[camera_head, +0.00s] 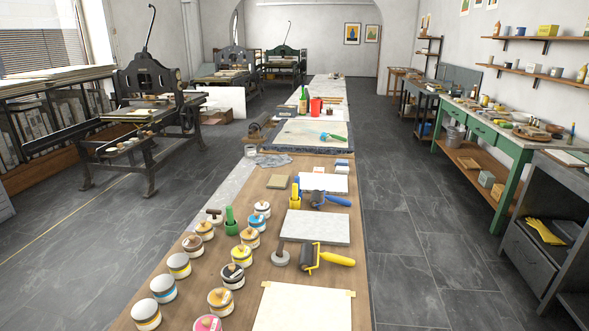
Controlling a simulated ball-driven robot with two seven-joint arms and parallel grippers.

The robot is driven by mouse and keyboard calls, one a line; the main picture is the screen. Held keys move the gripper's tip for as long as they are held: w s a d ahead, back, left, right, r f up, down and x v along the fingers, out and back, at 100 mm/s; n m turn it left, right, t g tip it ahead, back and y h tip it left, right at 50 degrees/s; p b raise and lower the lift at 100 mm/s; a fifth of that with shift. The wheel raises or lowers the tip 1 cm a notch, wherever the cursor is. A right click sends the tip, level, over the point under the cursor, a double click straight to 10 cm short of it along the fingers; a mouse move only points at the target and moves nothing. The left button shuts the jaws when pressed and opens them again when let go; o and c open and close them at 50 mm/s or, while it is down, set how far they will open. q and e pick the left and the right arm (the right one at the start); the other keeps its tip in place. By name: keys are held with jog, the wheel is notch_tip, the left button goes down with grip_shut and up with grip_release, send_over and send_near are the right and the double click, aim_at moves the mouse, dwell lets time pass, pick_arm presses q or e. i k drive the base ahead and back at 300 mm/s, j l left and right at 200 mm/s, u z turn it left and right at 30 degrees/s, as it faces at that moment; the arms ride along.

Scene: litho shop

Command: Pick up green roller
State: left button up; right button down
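A small roller with a green-teal handle and a light blue part (333,137) lies on the pale slab at the far part of the long wooden table (262,283). A green upright object (230,220) stands among the ink tins on the near left; its exact kind is hard to tell. A roller with a blue handle (325,199) lies mid-table. A roller with a yellow handle and a dark cylinder (326,257) lies nearer, right of the tins. Neither of my grippers is in view.
Several ink tins (147,314) line the table's left side. A grey slab (315,227) and a taped paper sheet (302,308) lie on the table. A green bottle (303,101) and red cup (316,106) stand far back. Floor is open on both sides.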

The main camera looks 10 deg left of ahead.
aim_at(340, 138)
jog(key=i+l+z, duration=0.2)
jog(key=l, duration=0.2)
jog(key=l+z, duration=0.2)
jog(key=l, duration=0.2)
jog(key=i+l+z, duration=0.15)
jog(key=l, duration=0.2)
jog(key=i+l+z, duration=0.15)
jog(key=i+l, duration=0.8)
jog(key=i+j+u, duration=0.1)
jog(key=i+u, duration=0.25)
jog(key=i, duration=0.45)
jog(key=i+l+u, duration=0.15)
jog(key=i+u, duration=0.15)
jog(key=i, duration=2.2)
jog(key=i+u, duration=0.3)
jog(key=i, duration=0.2)
jog(key=i+l+u, duration=0.1)
jog(key=i+u, duration=0.25)
jog(key=i, duration=0.15)
